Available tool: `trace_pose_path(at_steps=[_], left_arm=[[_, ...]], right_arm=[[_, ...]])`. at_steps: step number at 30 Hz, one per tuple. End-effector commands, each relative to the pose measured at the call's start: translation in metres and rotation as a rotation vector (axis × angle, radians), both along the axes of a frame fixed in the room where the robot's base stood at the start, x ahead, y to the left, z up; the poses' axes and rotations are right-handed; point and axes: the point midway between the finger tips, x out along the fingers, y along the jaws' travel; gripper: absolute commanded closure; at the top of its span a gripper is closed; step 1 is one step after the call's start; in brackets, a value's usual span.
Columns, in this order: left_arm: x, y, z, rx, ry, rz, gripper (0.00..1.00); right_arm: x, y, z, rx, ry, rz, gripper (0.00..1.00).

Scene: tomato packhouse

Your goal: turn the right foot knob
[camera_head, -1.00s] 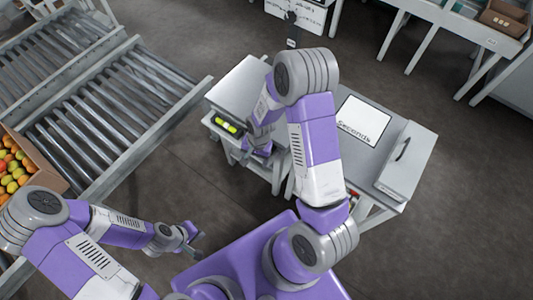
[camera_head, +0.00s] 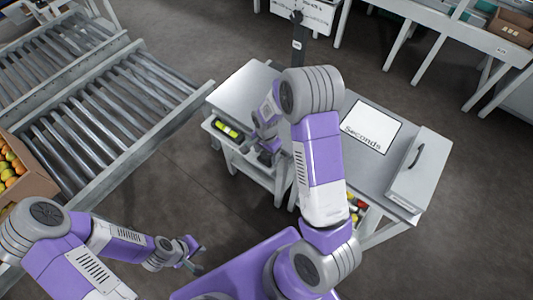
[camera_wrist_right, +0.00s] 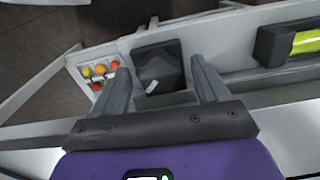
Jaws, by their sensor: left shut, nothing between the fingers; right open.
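My right gripper (camera_head: 268,152) is at the front edge of the small left-hand stand (camera_head: 245,90), pointing down. In the right wrist view my right gripper (camera_wrist_right: 160,68) is open. A dark block (camera_wrist_right: 158,60) with a small pale tab shows between and beyond its fingers; I cannot tell whether this is the right foot knob. No foot knob is clearly recognisable in the head view, where my arm covers part of the stand's front. A yellow-green vial (camera_head: 227,130) lies in a dark holder left of the right gripper. My left gripper (camera_head: 193,256) is shut and empty, over the floor.
A bench with a "Seconds" sign (camera_head: 371,127) and a grey lidded box (camera_head: 420,170) stands right of the stand. Tomatoes (camera_wrist_right: 97,72) show lower beside it. A roller conveyor (camera_head: 95,125) and a tomato carton (camera_head: 30,180) are at left. Floor between is clear.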

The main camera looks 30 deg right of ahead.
Motion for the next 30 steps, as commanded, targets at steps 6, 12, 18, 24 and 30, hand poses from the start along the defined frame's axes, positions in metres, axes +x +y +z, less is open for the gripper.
trace_pose_path(at_steps=[6,12,18,24,30], left_arm=[[-0.0001,0.0000,0.0003,0.000,0.000,0.000,1.00],[-0.0001,0.0000,0.0003,0.000,0.000,0.000,1.00],[-0.0001,0.0000,0.0003,0.000,0.000,0.000,1.00],[0.0000,0.0000,0.0015,0.000,0.000,0.000,1.00],[-0.0001,0.0000,0.0052,0.000,0.000,0.000,1.00]], right_arm=[[0.0000,0.0000,0.0002,0.000,0.000,0.000,0.27],[-0.0001,0.0001,0.0001,0.000,0.000,0.000,0.58],[0.0001,0.0001,0.0002,0.000,0.000,0.000,0.80],[0.0002,0.0002,0.0005,0.000,-0.001,0.028,0.80],[0.0000,0.0001,0.0008,0.000,0.000,0.125,0.80]])
